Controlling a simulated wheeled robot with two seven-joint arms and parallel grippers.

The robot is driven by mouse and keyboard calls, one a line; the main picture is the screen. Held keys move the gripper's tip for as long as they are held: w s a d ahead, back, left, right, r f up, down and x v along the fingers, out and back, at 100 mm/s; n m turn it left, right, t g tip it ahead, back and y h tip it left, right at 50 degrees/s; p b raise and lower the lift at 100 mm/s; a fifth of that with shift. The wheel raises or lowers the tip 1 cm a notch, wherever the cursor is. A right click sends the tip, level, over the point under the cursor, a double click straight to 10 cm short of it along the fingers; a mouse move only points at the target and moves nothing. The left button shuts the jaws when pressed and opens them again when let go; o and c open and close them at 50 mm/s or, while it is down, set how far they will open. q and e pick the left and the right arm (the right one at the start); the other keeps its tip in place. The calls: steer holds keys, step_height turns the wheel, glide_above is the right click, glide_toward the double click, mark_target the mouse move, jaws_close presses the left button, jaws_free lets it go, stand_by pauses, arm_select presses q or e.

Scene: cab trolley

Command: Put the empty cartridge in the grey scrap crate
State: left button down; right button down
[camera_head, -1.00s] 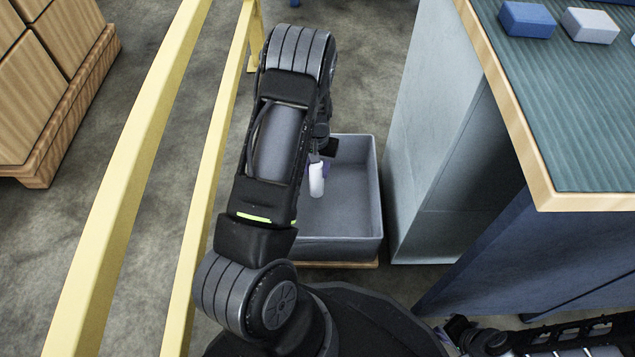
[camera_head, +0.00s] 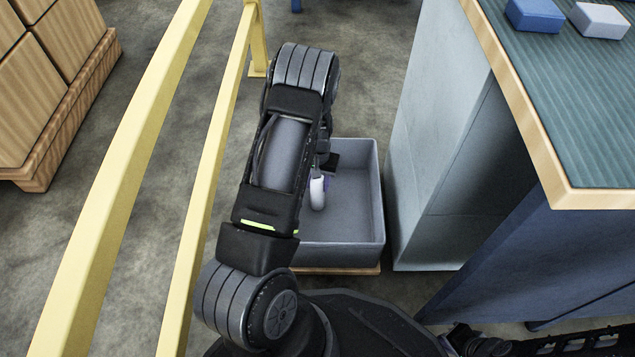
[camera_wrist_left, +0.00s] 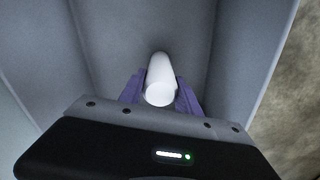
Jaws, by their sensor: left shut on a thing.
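The white cartridge (camera_head: 317,193) shows above the inside of the grey scrap crate (camera_head: 372,200) in the head view. In the left wrist view the cartridge (camera_wrist_left: 160,80) sits between the purple fingers of my left gripper (camera_wrist_left: 160,95), which is shut on it. The crate's grey walls (camera_wrist_left: 255,50) surround it there. My left gripper (camera_head: 322,180) is low over or within the crate, partly hidden by my own arm. I cannot tell whether the cartridge touches the crate floor. My right gripper is not clearly in view.
A yellow rail (camera_head: 210,170) runs along the left of the crate. A grey cabinet (camera_head: 437,150) stands close on its right. A green-topped bench (camera_head: 590,120) with a blue block (camera_head: 534,15) and a grey block (camera_head: 598,20) is further right. Stacked wooden boxes (camera_head: 60,60) stand at far left.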

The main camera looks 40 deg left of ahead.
arm_select(q)
steer(key=c, duration=0.9)
jaws_free()
steer(key=shift+f, duration=0.1)
steer(key=shift+o, duration=0.2)
step_height(320, 180, up, 12)
steer(key=p, duration=0.5)
